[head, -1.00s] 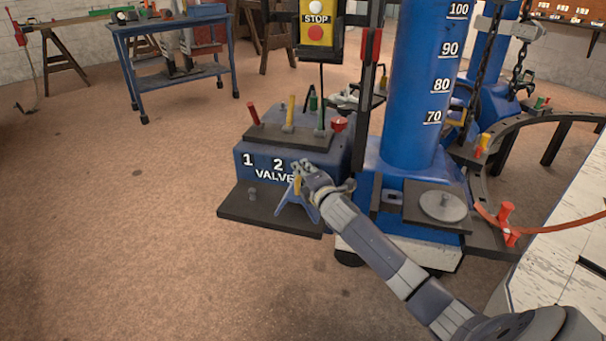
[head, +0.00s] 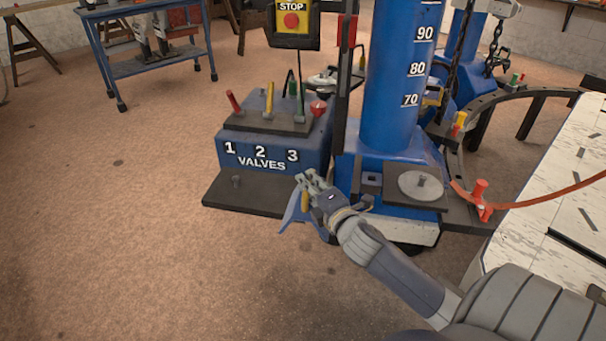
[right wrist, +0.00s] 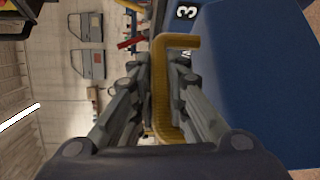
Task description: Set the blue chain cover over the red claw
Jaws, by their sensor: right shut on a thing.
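My right gripper (head: 306,184) is shut on the yellow handle (head: 304,204) of a blue piece (head: 290,212), which looks like the blue chain cover. It hangs in front of the valve box's lower right. The likely red claw (head: 480,190) stands on the dark curved rail at the right, beside the blue column's base, well apart from my gripper. My left gripper is not in view.
The blue valve box (head: 265,150) with coloured levers stands on a dark plate (head: 250,196). Right of it are the tall blue column (head: 393,90) and a dark platform with a round grey disc (head: 422,185). A white-topped bench (head: 560,185) lies far right. Floor at left is clear.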

